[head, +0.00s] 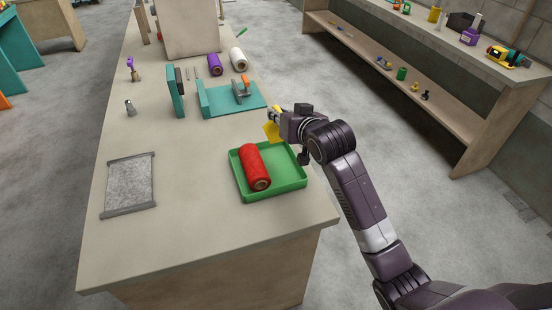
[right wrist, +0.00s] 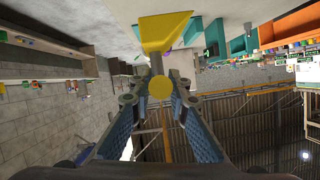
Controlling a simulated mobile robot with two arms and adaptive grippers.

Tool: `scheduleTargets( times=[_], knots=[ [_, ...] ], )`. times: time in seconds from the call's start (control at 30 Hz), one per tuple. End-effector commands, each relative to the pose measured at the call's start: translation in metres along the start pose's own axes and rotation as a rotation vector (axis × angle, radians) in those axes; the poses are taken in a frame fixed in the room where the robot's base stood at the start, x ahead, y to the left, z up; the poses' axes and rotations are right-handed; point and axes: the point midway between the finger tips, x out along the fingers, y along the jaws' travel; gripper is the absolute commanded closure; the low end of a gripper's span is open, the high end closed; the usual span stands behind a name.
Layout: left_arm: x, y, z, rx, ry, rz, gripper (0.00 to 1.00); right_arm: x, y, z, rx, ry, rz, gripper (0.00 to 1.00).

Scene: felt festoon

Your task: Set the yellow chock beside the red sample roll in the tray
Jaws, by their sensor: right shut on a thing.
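The red sample roll (head: 255,167) lies in the green tray (head: 294,186), toward the tray's left side. The right part of the tray is bare. My right gripper (head: 277,117) is above the bench, just behind the tray. It is shut on the yellow chock (head: 271,131), which hangs at its fingertips clear of the tray. In the right wrist view the yellow chock (right wrist: 165,32) has a wedge-shaped body, a grey stem and a round yellow end between the fingers (right wrist: 160,92). My left gripper is not in view.
A teal fixture (head: 225,100) with an orange-handled clamp stands behind the tray. Purple (head: 215,65) and white (head: 238,60) rolls stand farther back. A grey framed mat (head: 130,184) lies at left. Bench space between mat and tray is clear.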

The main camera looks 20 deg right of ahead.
Motion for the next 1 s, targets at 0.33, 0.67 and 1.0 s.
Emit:
scheduleTargets(
  times=[0.33, 0.67, 1.0],
  knots=[
    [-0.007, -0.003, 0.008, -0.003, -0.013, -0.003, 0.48, 0.032, 0.016, 0.078, 0.000, -0.002, -0.001, 1.00],
    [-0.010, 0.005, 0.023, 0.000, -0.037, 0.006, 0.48, 0.046, 0.024, 0.112, 0.000, -0.003, 0.000, 1.00],
    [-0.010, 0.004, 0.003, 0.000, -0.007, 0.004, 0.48, 0.054, 0.028, 0.130, 0.000, 0.003, -0.002, 1.00]
  ],
)
